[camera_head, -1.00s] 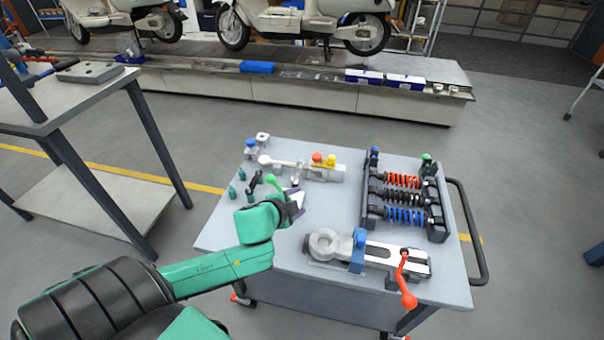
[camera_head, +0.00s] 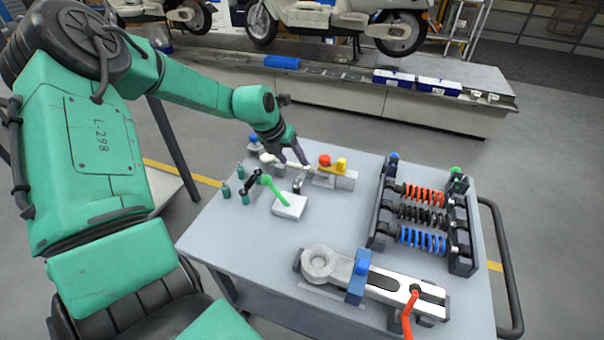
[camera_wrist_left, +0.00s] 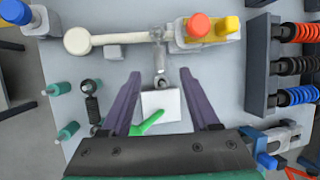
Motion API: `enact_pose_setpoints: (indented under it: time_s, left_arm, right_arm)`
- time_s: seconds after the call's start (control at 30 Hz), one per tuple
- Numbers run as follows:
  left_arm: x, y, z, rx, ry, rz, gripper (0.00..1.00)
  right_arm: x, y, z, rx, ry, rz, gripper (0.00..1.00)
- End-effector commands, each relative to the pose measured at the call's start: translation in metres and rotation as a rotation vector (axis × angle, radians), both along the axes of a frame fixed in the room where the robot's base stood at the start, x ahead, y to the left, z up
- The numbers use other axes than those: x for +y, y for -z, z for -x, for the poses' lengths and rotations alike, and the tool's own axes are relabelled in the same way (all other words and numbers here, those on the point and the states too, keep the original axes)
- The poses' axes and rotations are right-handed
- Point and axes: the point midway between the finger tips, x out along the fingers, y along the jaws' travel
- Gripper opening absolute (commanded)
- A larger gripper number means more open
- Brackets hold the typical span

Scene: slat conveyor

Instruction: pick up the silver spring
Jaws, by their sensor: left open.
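A small silver piece (camera_head: 298,184) lies on the cart top behind the white block; it also shows in the left wrist view (camera_wrist_left: 158,66), ahead of the fingers. It may be the silver spring, but its coils are too small to make out. My left gripper (camera_head: 304,161) is over the back of the cart, by the long pale fixture. In the left wrist view its two purple fingers (camera_wrist_left: 161,74) are apart with nothing gripped between them. My right gripper is in neither view.
A white block (camera_head: 289,207) with a green lever stands in front. A fixture with red and yellow knobs (camera_head: 340,178) is behind. A rack (camera_head: 463,238) holds red, black and blue springs at right. A clamp (camera_head: 355,283) with a red handle lies in front.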

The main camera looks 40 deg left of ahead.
Motion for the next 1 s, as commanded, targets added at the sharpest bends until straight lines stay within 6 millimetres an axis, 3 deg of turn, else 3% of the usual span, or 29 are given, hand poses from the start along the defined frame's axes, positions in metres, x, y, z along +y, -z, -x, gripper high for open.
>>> enact_pose_setpoints:
  time_s: [0.03, 0.17, 0.4, 0.67, 0.83, 1.0]
  left_arm:
    - [0.0, 0.012, -0.003, 0.004, 0.001, 0.0, 0.62]
    - [-0.001, 0.024, -0.01, 0.001, 0.001, 0.001, 0.62]
    - [-0.001, 0.064, -0.025, 0.001, -0.001, 0.001, 0.62]
    - [-0.002, 0.067, -0.029, -0.002, 0.0, 0.0, 0.62]
    - [-0.002, 0.067, -0.029, -0.002, 0.0, 0.0, 0.01]
    - [-0.002, 0.067, -0.029, -0.002, -0.001, 0.001, 0.0]
  right_arm:
    - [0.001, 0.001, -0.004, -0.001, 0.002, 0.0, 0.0]
    - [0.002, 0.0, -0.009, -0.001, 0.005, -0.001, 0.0]
    - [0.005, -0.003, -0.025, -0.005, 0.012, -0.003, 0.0]
    - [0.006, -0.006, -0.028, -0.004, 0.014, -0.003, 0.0]
    - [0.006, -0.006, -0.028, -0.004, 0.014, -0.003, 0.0]
    - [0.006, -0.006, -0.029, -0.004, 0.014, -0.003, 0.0]
